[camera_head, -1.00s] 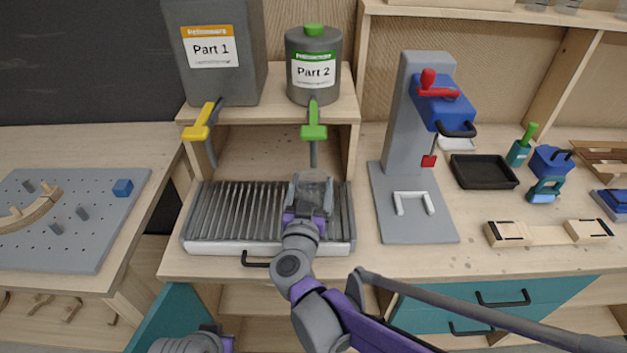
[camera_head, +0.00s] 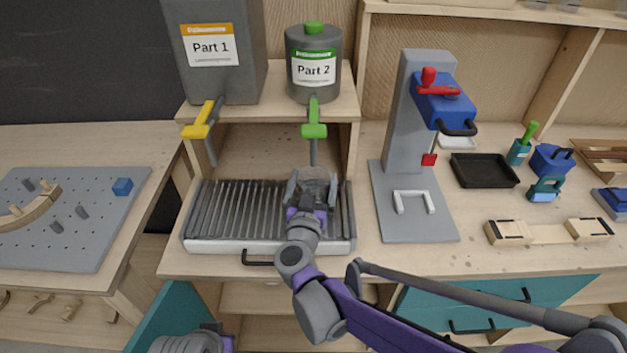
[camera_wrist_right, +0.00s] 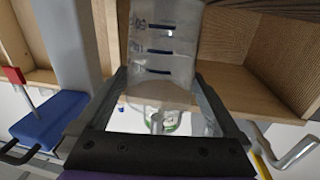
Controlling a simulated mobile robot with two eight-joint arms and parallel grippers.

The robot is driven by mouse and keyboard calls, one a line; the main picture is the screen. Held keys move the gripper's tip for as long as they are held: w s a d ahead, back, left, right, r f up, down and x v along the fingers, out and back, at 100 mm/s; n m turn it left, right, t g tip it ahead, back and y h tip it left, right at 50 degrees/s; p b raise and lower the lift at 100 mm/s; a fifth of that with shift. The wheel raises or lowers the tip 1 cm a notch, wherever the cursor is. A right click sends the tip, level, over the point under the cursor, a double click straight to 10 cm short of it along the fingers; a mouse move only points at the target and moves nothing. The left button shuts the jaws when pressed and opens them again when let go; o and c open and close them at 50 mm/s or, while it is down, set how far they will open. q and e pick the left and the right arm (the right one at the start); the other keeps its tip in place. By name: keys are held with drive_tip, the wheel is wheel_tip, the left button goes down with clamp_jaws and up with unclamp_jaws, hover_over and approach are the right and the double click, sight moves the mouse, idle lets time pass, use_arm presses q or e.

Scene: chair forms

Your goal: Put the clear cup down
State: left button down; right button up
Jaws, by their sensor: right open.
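The clear cup (camera_head: 315,175) stands on the slatted grate (camera_head: 243,248), under the green spout (camera_head: 314,130) of the Part 2 container (camera_head: 313,65). It looks upright, though its base is hidden behind my gripper. My right gripper (camera_head: 311,193) is open at the cup, with one finger on each side. In the right wrist view the cup (camera_wrist_right: 163,60) shows dark measuring marks and lies between the spread fingers (camera_wrist_right: 165,95). I cannot tell whether a finger still touches it.
The Part 1 container (camera_head: 212,75) with a yellow spout (camera_head: 202,120) stands at left on the shelf. A grey press stand (camera_head: 408,120) with a blue head rises right of the grate. A black tray (camera_head: 484,171) lies farther right. The grate's left half is clear.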

drive_tip(key=shift+r, duration=0.1)
drive_tip(key=shift+s+r, duration=0.1)
drive_tip(key=shift+s, duration=0.1)
drive_tip(key=s+a+r+n+y, duration=0.1)
drive_tip(key=s+y, duration=0.1)
drive_tip(key=s, duration=0.3)
drive_tip(key=s+r+n+y, duration=0.2)
drive_tip(key=s+y, duration=0.1)
drive_tip(key=s, duration=0.3)
drive_tip(key=s+d+f+m+g+h, duration=0.1)
drive_tip(key=s+d+f+g+h, duration=0.1)
drive_tip(key=s+d+f+g, duration=1)
drive_tip(key=s+d+f, duration=0.6)
drive_tip(key=s, duration=0.1)
drive_tip(key=shift+d+f+g+b, duration=0.3)
drive_tip(key=shift+d+g+b, duration=0.05)
drive_tip(key=shift+d+g, duration=0.05)
drive_tip(key=shift+s, duration=0.1)
